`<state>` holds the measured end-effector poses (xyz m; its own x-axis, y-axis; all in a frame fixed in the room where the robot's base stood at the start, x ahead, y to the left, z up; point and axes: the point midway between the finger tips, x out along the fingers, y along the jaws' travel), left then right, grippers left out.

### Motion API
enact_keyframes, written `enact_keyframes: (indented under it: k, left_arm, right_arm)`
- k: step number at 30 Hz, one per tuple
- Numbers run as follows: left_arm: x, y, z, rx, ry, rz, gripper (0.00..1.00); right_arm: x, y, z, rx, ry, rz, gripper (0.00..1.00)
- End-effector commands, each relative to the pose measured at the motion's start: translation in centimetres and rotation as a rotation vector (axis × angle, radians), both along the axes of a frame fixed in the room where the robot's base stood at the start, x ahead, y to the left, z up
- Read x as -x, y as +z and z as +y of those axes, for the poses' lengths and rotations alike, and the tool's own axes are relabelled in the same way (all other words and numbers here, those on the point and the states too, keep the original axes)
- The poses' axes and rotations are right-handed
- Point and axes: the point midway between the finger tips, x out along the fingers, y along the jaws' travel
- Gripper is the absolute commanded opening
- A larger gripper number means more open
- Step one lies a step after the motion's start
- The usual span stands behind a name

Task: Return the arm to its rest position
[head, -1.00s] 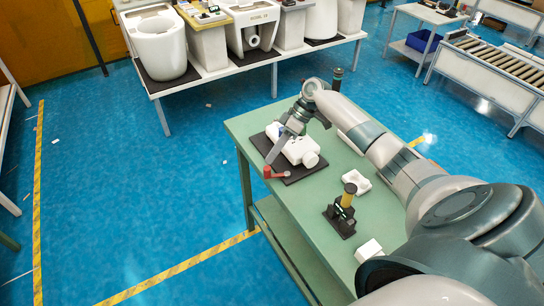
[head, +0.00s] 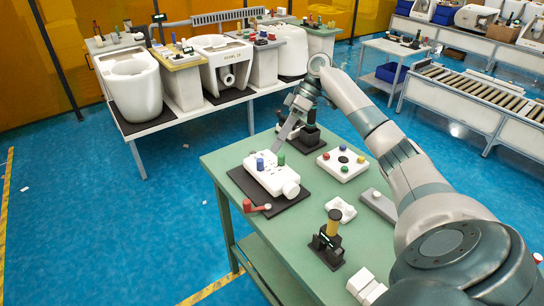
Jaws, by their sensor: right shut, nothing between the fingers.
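My right arm comes in from the right over the green table (head: 225,165). Its elbow is raised and its forearm hangs down. My right gripper (head: 281,143) is shut and empty, above the far part of the table, just beyond the white device. The white device (head: 270,179) lies on a black mat (head: 291,199), with a blue knob and a green knob on top. A red-handled part (head: 255,207) lies at the mat's near edge. My left gripper is not in view.
On the table stand a white plate with coloured knobs (head: 342,166), a black stand with a yellow top (head: 329,240) and small white parts. A bench with toilets (head: 132,82) stands behind. A roller conveyor (head: 480,88) is at right. Blue floor is free at left.

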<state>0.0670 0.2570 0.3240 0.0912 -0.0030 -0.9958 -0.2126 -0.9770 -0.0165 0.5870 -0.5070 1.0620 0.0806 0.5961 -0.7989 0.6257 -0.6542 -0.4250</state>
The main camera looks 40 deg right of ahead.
Motion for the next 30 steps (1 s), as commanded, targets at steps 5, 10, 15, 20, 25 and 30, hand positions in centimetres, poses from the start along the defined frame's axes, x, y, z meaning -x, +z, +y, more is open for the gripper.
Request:
enact_keyframes:
  k: [5, 10, 15, 20, 25, 30]
  left_arm:
    - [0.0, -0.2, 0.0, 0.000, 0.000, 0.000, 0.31]
    - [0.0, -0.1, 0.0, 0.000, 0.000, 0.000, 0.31]
    - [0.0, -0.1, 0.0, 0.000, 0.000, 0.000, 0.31]
    - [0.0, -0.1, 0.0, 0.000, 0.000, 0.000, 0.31]
    - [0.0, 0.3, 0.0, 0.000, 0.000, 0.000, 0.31]
    - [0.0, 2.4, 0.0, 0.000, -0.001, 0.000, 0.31]
  right_arm:
    - [0.1, 0.5, -0.4, -0.001, 0.000, 0.000, 0.00]
    - [0.1, 0.5, -0.4, -0.001, 0.000, 0.000, 0.00]
    - [0.1, 0.5, -0.3, 0.000, 0.000, 0.000, 0.00]
    - [0.1, 0.5, -0.3, 0.000, 0.000, 0.000, 0.00]
    - [0.1, 0.9, -0.3, 0.000, 0.000, 0.000, 0.00]
    - [0.1, 3.0, -0.3, 0.000, 0.000, 0.000, 0.00]
